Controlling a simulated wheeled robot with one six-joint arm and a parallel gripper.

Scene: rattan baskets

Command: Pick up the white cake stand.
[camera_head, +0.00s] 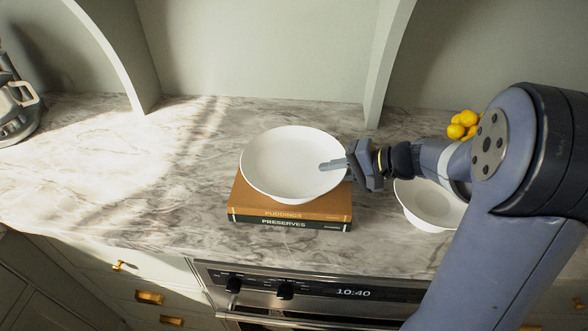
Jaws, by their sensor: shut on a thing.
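The white cake stand (283,163) shows as a round, shallow white dish in the head view, near the middle of the counter. It is over two stacked books (290,216), one brown and one dark green. Whether it rests on them or hangs just above cannot be told. My gripper (333,164) comes in from the right and is shut on the stand's right rim. One finger shows over the white surface. The stand's underside and any foot are hidden.
A white bowl (425,207) stands to the right, partly behind my arm. Yellow round fruits (463,124) are behind my arm. A mixer-like appliance (15,105) is at far left. An oven (315,289) is below the counter's front edge.

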